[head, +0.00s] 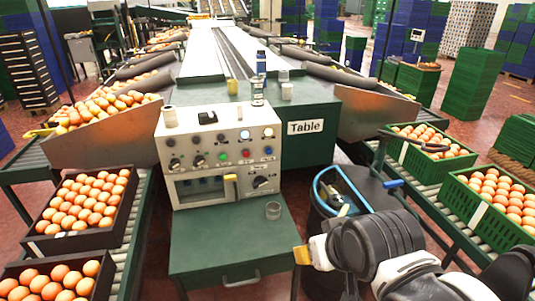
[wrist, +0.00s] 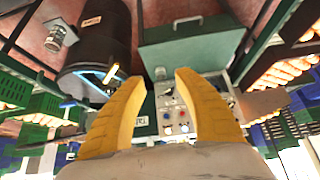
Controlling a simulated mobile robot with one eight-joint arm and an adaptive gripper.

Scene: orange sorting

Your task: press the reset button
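The control panel (head: 215,155) is a pale box with knobs and coloured buttons, standing on a green cabinet. In the head view one yellow fingertip (head: 301,255) shows to the right of the cabinet, apart from the panel. In the wrist view the panel (wrist: 175,115) shows beyond and between the fingers.
A dark bin (head: 330,215) with a blue-rimmed opening stands right of the cabinet. Crates of oranges (head: 82,208) lie on rollers at both sides. Bottles and cups (head: 257,92) stand behind the panel.

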